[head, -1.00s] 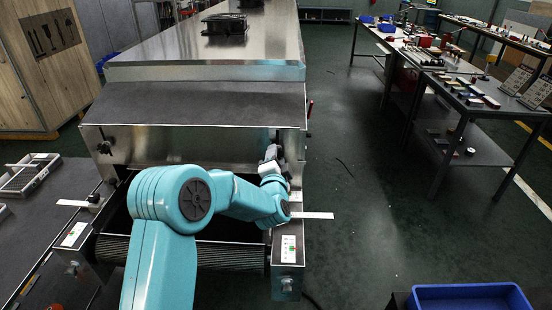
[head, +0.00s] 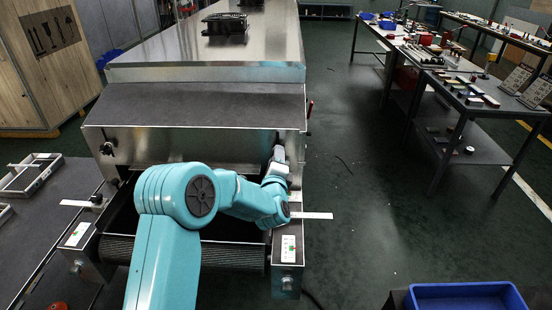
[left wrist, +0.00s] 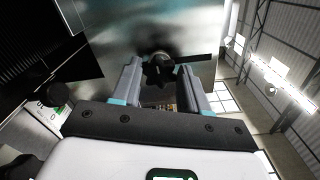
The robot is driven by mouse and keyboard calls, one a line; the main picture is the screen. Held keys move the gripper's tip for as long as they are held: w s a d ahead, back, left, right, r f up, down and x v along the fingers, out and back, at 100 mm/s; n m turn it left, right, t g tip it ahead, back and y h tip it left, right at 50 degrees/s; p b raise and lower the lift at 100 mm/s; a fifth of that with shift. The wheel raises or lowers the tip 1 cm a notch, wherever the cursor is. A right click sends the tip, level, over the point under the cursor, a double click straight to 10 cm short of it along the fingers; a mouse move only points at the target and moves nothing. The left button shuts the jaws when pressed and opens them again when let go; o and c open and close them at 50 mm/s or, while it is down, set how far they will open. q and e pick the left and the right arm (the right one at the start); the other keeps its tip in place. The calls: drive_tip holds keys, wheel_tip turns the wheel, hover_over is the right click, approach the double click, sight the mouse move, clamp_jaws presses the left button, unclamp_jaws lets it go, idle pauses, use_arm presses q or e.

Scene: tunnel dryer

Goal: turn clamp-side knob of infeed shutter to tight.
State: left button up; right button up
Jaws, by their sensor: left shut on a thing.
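The infeed shutter (head: 200,144) is the metal panel across the dryer mouth, with a black knob (head: 106,148) on its left end. A dark lobed knob (left wrist: 158,70) on its right end shows in the left wrist view, between the two fingers of my left gripper (left wrist: 158,78). That gripper is shut on this knob. In the head view my left gripper (head: 278,154) is at the shutter's right end and hides the knob. Any tight mark around it cannot be made out. My right gripper is not in view.
A conveyor belt (head: 234,255) runs below the shutter, between side rails with label plates (head: 288,248). A red handle (head: 309,107) sticks out on the dryer's right side. A blue bin (head: 468,297) is at the lower right.

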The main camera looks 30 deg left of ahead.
use_arm(q)
drive_tip(key=shift+m, duration=0.4)
drive_tip(key=o, duration=1)
drive_tip(key=shift+o, duration=0.2)
drive_tip(key=shift+s, duration=0.1)
drive_tip(key=b+v, duration=0.2)
drive_tip(key=v, duration=1.4)
drive_tip(key=shift+s, duration=0.2)
